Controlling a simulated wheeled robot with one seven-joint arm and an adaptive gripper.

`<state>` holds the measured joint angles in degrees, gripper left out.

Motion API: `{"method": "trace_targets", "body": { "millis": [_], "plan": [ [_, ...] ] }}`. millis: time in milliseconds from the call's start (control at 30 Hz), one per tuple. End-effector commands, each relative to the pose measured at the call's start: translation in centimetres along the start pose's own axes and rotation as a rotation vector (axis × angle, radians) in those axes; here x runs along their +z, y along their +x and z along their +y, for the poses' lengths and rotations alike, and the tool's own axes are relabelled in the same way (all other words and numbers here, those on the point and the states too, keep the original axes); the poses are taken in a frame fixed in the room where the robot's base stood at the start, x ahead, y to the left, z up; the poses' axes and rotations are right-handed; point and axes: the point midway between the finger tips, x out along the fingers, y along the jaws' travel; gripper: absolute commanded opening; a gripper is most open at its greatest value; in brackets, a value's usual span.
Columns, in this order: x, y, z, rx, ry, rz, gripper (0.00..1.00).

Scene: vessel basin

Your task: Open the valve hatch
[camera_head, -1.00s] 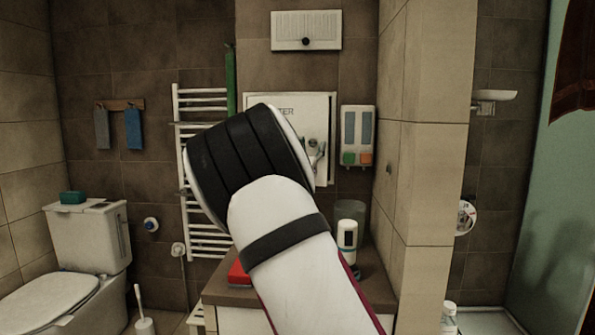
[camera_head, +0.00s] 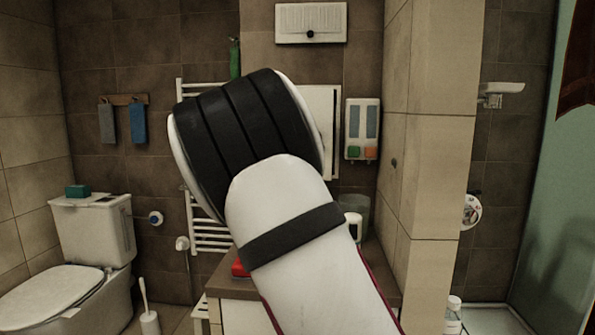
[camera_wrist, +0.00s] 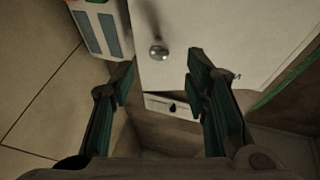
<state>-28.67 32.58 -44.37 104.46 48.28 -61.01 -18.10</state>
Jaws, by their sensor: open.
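The valve hatch (camera_head: 331,125) is a white wall panel. In the head view my arm covers most of it, and only its right part and top edge show. In the wrist view the hatch (camera_wrist: 215,35) fills the upper middle and right, with a round metal knob (camera_wrist: 158,53) near its lower left edge. My gripper (camera_wrist: 161,72) is open, its two dark green fingers on either side of the knob in the picture, with nothing between them. I cannot tell how far the fingertips are from the knob. The hatch looks shut. In the head view my gripper is hidden behind my arm.
A soap dispenser (camera_head: 362,128) hangs just right of the hatch. A white box with a black knob (camera_head: 311,23) is above it. A towel radiator (camera_head: 208,225) stands left. A counter (camera_head: 230,285) with a cup (camera_head: 352,212) lies below. A tiled pillar (camera_head: 437,130) rises at right.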

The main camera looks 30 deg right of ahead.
Motion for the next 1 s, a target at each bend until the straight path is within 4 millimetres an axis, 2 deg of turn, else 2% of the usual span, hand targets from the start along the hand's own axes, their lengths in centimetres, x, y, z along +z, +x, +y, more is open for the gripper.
{"method": "trace_targets", "body": {
  "millis": [1000],
  "plan": [
    [0.0, -6.5, -0.2, -0.001, 0.002, 0.000, 0.42]
  ]
}}
